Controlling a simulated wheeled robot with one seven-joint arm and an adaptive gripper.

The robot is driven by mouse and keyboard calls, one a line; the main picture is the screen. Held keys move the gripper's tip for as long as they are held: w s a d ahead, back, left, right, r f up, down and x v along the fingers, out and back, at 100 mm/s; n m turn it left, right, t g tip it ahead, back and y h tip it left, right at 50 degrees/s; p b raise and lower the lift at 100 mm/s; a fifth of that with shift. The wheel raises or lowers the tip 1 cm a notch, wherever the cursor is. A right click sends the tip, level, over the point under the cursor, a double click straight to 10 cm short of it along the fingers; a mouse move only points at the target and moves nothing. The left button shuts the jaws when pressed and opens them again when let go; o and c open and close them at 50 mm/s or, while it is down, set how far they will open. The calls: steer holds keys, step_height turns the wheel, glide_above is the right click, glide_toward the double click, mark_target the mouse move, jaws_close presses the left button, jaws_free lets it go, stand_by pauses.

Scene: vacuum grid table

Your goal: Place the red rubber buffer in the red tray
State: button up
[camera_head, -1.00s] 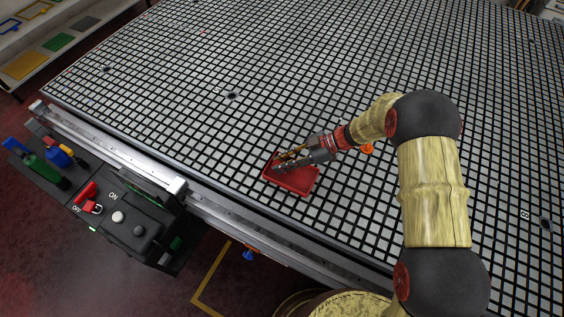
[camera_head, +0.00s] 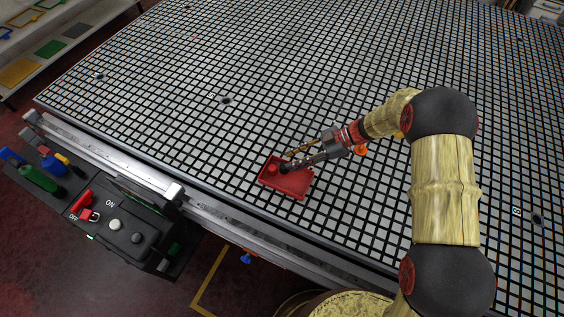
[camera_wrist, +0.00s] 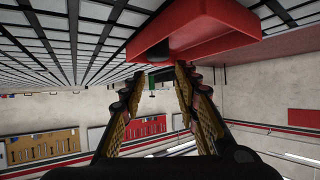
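The red tray (camera_head: 297,186) lies on the grid table, left of my arm in the head view. A small round red thing that looks like the red rubber buffer (camera_head: 272,168) sits inside the tray at its upper left. My gripper (camera_head: 287,161) is over the tray's upper edge, its two fingers apart and nothing visible between them. In the wrist view the red tray (camera_wrist: 225,22) is at the top, with a dark rounded thing (camera_wrist: 152,52) against it that I cannot identify. The open gripper (camera_wrist: 160,75) shows below it.
A small orange thing (camera_head: 361,150) is on the table just below my wrist. The grid table (camera_head: 200,110) is mostly clear. A control box (camera_head: 125,228) with a red switch and tools beside it stand along the near left edge. Shelves with coloured frames (camera_head: 22,72) are at upper left.

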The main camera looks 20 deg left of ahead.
steer(key=shift+p+v, duration=0.3)
steer(key=shift+v, duration=2.3)
steer(key=shift+w, duration=0.1)
